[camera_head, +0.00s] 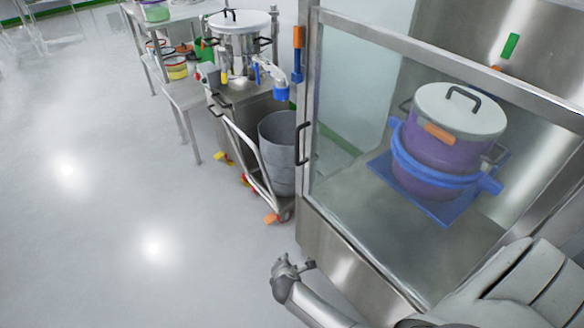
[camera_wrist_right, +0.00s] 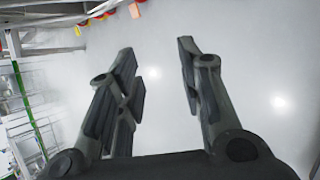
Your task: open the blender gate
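The blender gate (camera_head: 448,50) is a clear panel in a grey metal frame at the right of the head view. It appears shut. Its dark upright handle (camera_head: 303,145) is on the left edge of the frame. Behind the panel a purple drum (camera_head: 437,152) with a white lid stands in a blue ring. My right gripper (camera_head: 293,266) is below and slightly left of the handle, apart from it, near the lower metal panel. In the right wrist view its two fingers (camera_wrist_right: 157,60) are spread with only floor between them. My left gripper is not in view.
Left of the gate a wheeled cart (camera_head: 244,143) carries a steel vessel (camera_head: 240,42), with a grey bin (camera_head: 277,150) beside it. A steel table (camera_head: 187,92) with coloured containers stands farther back. The floor (camera_head: 110,200) at left is clear.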

